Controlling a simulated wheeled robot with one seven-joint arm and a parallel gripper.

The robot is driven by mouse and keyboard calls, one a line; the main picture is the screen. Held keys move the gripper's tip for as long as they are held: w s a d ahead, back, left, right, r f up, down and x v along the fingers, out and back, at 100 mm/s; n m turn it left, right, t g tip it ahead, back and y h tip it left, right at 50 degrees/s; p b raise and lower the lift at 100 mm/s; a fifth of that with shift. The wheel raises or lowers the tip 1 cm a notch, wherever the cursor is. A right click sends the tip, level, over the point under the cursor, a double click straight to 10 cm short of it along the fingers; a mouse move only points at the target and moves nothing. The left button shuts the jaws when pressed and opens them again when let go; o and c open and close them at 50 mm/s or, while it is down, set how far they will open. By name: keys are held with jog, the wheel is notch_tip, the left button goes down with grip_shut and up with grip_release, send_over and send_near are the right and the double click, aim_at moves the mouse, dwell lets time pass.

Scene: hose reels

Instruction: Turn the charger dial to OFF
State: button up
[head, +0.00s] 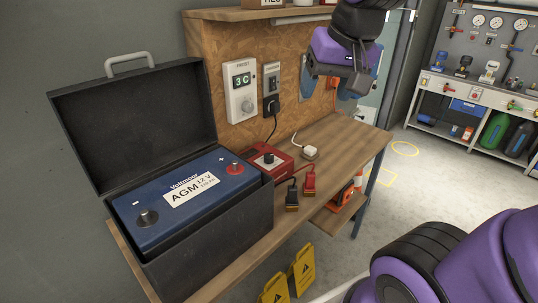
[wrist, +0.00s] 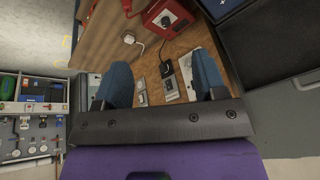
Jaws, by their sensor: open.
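The red charger (head: 281,172) sits on the wooden bench just right of the battery box, with a dark round dial (head: 268,159) on its face. The dial also shows near the top of the wrist view (wrist: 166,19); its setting is too small to read. My gripper (head: 336,88) is above the bench, up and right of the charger in the head view, near the chipboard back panel. Its two blue fingers (wrist: 163,78) are spread apart with nothing between them, and they are apart from the charger.
An open dark box (head: 230,222) holding a blue battery (head: 185,205) stands left of the charger. Red and black clamps (head: 309,181) lie in front. A white plug (head: 309,152) lies behind. A thermostat (head: 241,92) and socket (head: 271,84) are on the panel. The bench's right end is clear.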

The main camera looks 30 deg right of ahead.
jog(key=w+f+m+g, duration=0.1)
jog(key=w+f+m, duration=0.25)
jog(key=w, duration=0.65)
jog(key=m+g, duration=0.3)
jog(key=m, duration=0.7)
send_over(269, 155)
notch_tip(269, 155, down, 22)
notch_tip(269, 155, down, 10)
jog(key=shift+f, duration=0.1)
jog(key=c, duration=0.9)
